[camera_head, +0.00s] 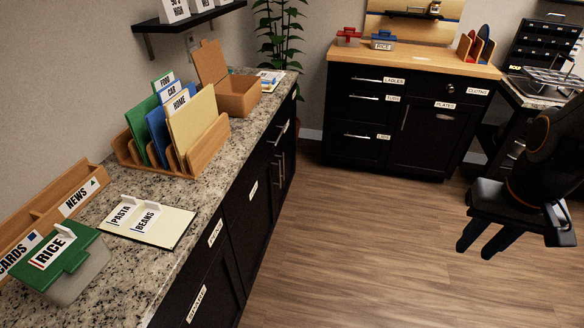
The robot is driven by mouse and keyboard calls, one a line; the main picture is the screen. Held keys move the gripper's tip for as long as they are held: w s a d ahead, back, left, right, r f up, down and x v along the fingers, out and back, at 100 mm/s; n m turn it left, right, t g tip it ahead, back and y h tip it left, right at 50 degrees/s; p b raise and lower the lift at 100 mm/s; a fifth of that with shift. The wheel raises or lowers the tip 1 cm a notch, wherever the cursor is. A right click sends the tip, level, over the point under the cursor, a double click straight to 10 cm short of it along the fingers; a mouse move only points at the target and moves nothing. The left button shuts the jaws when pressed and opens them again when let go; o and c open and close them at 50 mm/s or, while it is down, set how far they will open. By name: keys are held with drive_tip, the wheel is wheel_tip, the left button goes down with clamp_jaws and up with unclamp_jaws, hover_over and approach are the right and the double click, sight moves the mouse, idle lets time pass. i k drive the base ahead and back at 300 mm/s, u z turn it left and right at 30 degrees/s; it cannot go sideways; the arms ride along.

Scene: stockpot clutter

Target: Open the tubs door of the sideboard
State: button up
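My gripper (487,242) hangs over the floor at the right, in front of the far cabinet. Its dark fingers point down with a gap between them and nothing in it. The far black cabinet (345,108) has a wooden top, and its doors and drawers look shut. On its left are drawers with small labels; the middle label (392,98) is too small to read surely, perhaps TUBS. A door marked PLATES (445,105) is at its lower right. The near black cabinet (240,222) under the granite counter has shut fronts, with labels at too steep an angle to read.
The granite counter (222,190) bears a green-lidded RICE tub (82,277), a PASTA and BEANS board (150,222), a file rack (205,148) and an open box (240,97). A dark rack stand (540,95) stands at right. The wooden floor (350,235) is clear.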

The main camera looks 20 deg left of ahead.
sight(250, 234)
drive_tip(key=u, duration=0.35)
drive_tip(key=i, duration=0.9)
drive_tip(key=u, duration=0.55)
